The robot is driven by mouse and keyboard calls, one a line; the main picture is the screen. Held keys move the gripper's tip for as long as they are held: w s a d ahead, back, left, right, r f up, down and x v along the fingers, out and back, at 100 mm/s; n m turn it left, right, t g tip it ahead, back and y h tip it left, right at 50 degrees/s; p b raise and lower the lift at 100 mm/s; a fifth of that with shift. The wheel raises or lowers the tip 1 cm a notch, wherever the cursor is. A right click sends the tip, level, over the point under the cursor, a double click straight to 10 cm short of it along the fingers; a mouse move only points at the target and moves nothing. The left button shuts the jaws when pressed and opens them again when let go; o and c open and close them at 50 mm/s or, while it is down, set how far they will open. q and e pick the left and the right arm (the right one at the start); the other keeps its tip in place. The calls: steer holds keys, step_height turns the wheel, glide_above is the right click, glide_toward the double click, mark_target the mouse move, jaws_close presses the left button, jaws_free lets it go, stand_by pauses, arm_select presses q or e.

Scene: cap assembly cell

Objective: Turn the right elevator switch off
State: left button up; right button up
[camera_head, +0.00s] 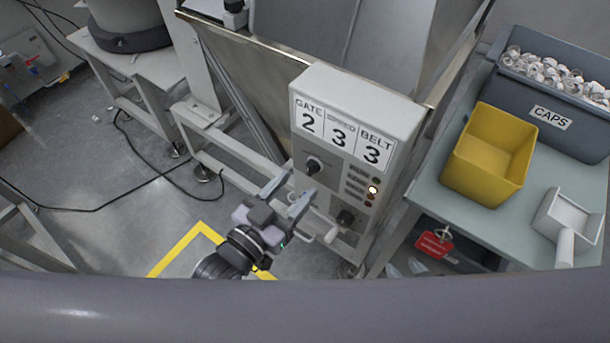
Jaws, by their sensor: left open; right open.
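The grey control box (398,112) stands at the middle of the view, with cards reading GATE 2, SPEED 3 and BELT 3. One lamp (373,190) glows white. No elevator label is readable, so I cannot tell which control is the right elevator switch. My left gripper (289,194) is open and empty, just below and left of the upper knob, apart from it. My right gripper is not seen.
At right, a green-grey table (446,204) holds a yellow bin (490,152), a CAPS bin (510,98) and a white scoop (567,216). A red tag (434,243) hangs below. A metal frame (240,165) stands left of the box; cables cross the floor.

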mark_target(310, 175)
arm_select(q)
steer(key=shift+x, duration=2.05)
steer(key=c, duration=1)
steer(key=n+p, duration=0.1)
steer(key=n, duration=0.2)
steer(key=shift+s+d+n, duration=0.1)
steer(key=shift+n, duration=0.3)
steer(key=n+p, duration=0.1)
steer(key=n, duration=0.4)
steer(key=shift+d, duration=0.1)
